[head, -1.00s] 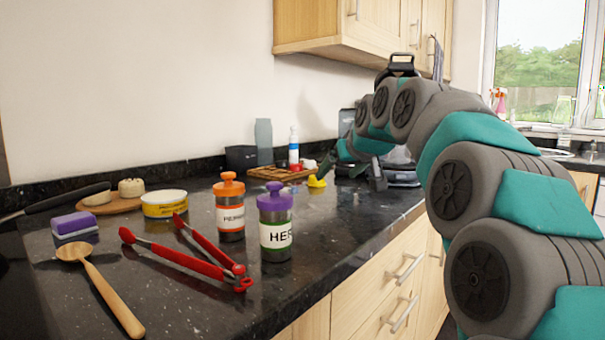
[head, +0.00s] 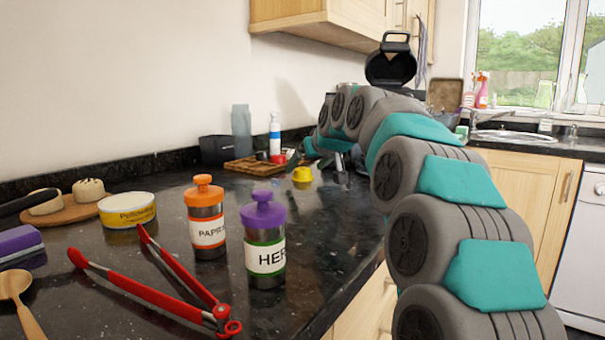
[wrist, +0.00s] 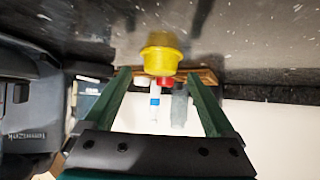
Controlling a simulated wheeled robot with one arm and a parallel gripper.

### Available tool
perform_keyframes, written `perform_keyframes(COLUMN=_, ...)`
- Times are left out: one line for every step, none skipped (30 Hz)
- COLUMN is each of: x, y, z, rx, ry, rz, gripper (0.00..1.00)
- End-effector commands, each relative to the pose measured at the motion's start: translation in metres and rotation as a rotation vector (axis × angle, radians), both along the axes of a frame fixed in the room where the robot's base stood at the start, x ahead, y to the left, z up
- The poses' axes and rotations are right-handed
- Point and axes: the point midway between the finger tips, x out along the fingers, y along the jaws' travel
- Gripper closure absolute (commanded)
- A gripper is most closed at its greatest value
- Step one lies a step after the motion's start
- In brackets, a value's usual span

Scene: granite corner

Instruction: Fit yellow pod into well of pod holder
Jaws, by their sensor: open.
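The yellow pod (head: 302,175) stands on the dark granite counter, in front and to the right of a wooden holder (head: 240,167), apart from it. In the wrist view the yellow pod (wrist: 160,55) shows near the line between my fingertips, with no finger seen touching it. My gripper (head: 326,153) is open and empty, just beyond the pod in the head view; its two green fingers (wrist: 159,76) spread wide in the wrist view. A red piece (head: 278,158) and a dark piece sit at the holder's right end. The holder's wells are too small to make out.
A white-and-blue bottle (head: 275,135), a grey container (head: 241,130) and a black box (head: 214,150) stand behind the holder. Orange-lidded (head: 206,215) and purple-lidded (head: 264,240) jars and red tongs (head: 160,285) are nearer.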

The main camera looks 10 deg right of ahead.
Motion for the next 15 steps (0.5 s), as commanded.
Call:
perform_keyframes(x=0.0069, y=0.0022, z=-0.0055, rx=0.000, ry=0.004, rz=0.001, gripper=0.10)
perform_keyframes(x=0.0100, y=0.0028, z=-0.0081, rx=0.000, ry=0.005, rz=0.002, gripper=0.10)
perform_keyframes(x=0.0131, y=0.0035, z=-0.0107, rx=0.000, ry=0.006, rz=0.002, gripper=0.10)
perform_keyframes(x=0.0147, y=0.0038, z=-0.0120, rx=0.000, ry=0.005, rz=0.002, gripper=0.10)
perform_keyframes(x=0.0158, y=0.0040, z=-0.0127, rx=0.000, ry=0.005, rz=0.002, gripper=0.10)
perform_keyframes(x=0.0163, y=0.0040, z=-0.0129, rx=0.000, ry=0.004, rz=0.001, gripper=0.10)
perform_keyframes(x=0.0163, y=0.0040, z=-0.0129, rx=0.000, ry=0.003, rz=0.001, gripper=0.10)
perform_keyframes(x=0.0161, y=0.0040, z=-0.0125, rx=-0.001, ry=0.003, rz=0.001, gripper=0.10)
perform_keyframes(x=0.0160, y=0.0040, z=-0.0123, rx=-0.001, ry=0.002, rz=0.001, gripper=0.10)
perform_keyframes(x=0.0159, y=0.0039, z=-0.0122, rx=0.000, ry=0.002, rz=0.001, gripper=0.10)
perform_keyframes(x=0.0159, y=0.0039, z=-0.0121, rx=0.000, ry=0.002, rz=0.001, gripper=0.10)
perform_keyframes(x=0.0159, y=0.0039, z=-0.0121, rx=-0.001, ry=0.002, rz=0.001, gripper=0.15)
perform_keyframes(x=0.0158, y=0.0038, z=-0.0120, rx=-0.001, ry=0.002, rz=0.001, gripper=0.18)
perform_keyframes(x=0.0158, y=0.0037, z=-0.0120, rx=0.000, ry=0.002, rz=0.001, gripper=0.22)
perform_keyframes(x=0.0158, y=0.0038, z=-0.0120, rx=-0.001, ry=0.002, rz=0.001, gripper=0.26)
